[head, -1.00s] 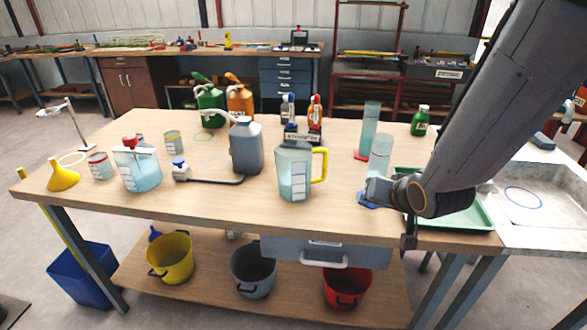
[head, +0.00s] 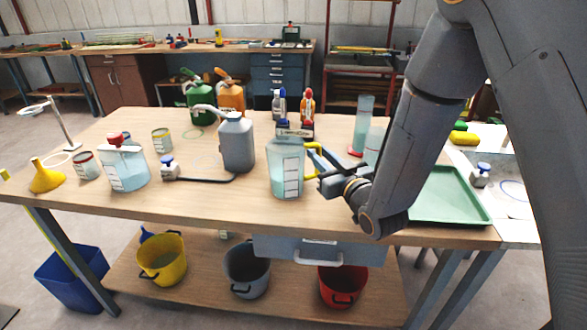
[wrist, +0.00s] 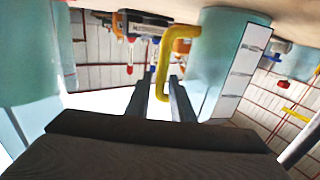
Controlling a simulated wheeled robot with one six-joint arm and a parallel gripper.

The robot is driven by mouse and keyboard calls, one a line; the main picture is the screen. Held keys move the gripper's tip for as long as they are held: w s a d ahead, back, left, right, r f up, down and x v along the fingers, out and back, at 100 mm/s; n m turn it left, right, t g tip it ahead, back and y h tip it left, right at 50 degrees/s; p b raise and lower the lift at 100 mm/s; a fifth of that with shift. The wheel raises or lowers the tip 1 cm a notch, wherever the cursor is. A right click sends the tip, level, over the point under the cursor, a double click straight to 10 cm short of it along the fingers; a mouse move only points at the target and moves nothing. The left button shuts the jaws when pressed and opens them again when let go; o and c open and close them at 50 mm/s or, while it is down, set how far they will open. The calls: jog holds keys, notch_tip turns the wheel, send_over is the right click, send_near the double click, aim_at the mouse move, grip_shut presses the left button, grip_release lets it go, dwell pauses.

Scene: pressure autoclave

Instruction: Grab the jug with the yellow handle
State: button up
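The jug (head: 284,168) with the yellow handle is a clear, bluish jug with a white label, upright on the wooden bench. Its yellow handle (head: 313,148) points right, toward my gripper (head: 318,168), which partly hides it. In the wrist view the jug (wrist: 225,60) is at the right, and the yellow handle (wrist: 177,42) hangs down into the gap between my two fingers (wrist: 158,102). The fingers are apart, one on each side of the handle's end, with a gap showing around it. My gripper is open.
A grey jerrycan (head: 237,143) stands left of the jug. A small bottle rack (head: 294,132) is behind it. Clear cylinders (head: 362,122) stand behind my arm. A green tray (head: 450,197) lies to the right. The bench front between the jug and its edge is clear.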

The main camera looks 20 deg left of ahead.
jog(key=x, duration=0.1)
jog(key=p+x, duration=0.1)
jog(key=x, duration=0.3)
jog(key=shift+f+p, duration=0.35)
grip_shut()
